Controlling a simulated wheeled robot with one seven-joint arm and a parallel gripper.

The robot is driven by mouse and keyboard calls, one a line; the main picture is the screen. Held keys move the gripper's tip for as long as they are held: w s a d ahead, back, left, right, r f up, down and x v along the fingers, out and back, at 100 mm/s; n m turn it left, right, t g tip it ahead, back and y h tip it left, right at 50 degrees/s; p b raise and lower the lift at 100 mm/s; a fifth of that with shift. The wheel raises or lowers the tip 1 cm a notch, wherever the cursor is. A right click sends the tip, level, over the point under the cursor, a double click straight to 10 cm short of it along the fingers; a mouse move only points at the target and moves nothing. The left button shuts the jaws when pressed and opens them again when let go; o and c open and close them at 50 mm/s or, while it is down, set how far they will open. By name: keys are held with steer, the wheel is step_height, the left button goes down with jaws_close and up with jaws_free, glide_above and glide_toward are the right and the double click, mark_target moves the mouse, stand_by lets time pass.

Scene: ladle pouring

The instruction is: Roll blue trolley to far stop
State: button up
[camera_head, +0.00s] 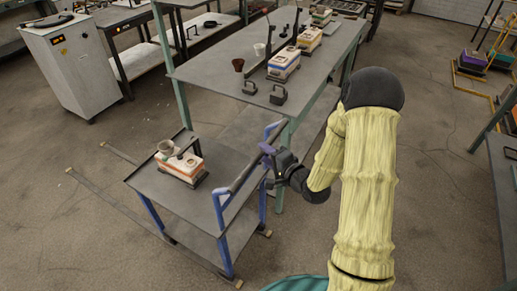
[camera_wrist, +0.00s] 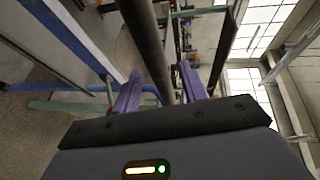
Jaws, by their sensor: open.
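The blue trolley (camera_head: 139,181) has blue legs, dark grey shelves and a dark handle bar (camera_head: 247,170) along its right side. It stands toward the near end of two floor rails (camera_head: 120,207). A far stop (camera_head: 69,170) shows as a small pale block at a rail's far left end. My gripper (camera_head: 266,153) is at the upper end of the handle bar. In the wrist view, its purple fingers (camera_wrist: 160,88) are open and apart, with the dark handle bar (camera_wrist: 148,45) running between them. I cannot tell whether they touch it.
A white-and-orange mould box (camera_head: 181,166) with a cup sits on the trolley top. A long workbench (camera_head: 222,58) with boxes and weights stands behind the trolley. A white cabinet (camera_head: 72,65) is at the back left. The floor along the rails to the left is clear.

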steer(key=x, duration=0.4)
steer(key=shift+w+a+f, duration=0.1)
steer(key=shift+w, duration=0.1)
jaws_close()
